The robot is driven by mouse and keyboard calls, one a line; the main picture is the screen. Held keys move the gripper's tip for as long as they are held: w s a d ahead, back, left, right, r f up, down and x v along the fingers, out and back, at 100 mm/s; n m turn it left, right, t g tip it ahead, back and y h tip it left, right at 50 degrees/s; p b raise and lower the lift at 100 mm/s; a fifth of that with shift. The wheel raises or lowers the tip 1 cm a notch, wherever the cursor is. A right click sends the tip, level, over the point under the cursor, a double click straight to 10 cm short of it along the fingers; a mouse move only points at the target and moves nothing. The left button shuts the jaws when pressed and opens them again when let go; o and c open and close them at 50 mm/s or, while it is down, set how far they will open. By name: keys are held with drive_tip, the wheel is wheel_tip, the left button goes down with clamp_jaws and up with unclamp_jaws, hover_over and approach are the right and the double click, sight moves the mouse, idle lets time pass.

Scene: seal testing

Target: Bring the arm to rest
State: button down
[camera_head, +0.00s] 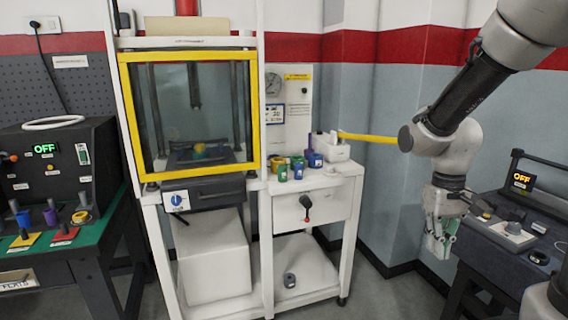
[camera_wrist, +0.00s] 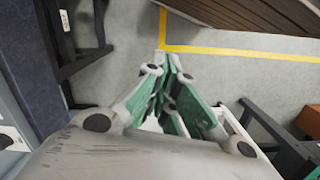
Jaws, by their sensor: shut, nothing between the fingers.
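My gripper (camera_head: 440,248) hangs at the end of my arm on the right side of the head view, pointing down. Grey floor (camera_wrist: 225,85) shows below and beyond the fingertips.
A yellow-framed test chamber (camera_head: 190,110) stands at centre left. Beside it, a white cart (camera_head: 340,172) carries several small coloured parts. A yellow bar (camera_head: 370,138) sticks out right of the cart.

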drive_tip(key=s+d+r+t, duration=0.2)
drive_tip(key=s+r+t, duration=0.3)
drive_tip(key=s+r, duration=0.5)
wheel_tip(320, 180, up, 3)
drive_tip(key=shift+s+r+m+t, duration=0.1)
drive_tip(key=shift+s+m+t, duration=0.2)
drive_tip(key=shift+m, duration=0.1)
idle(0.4)
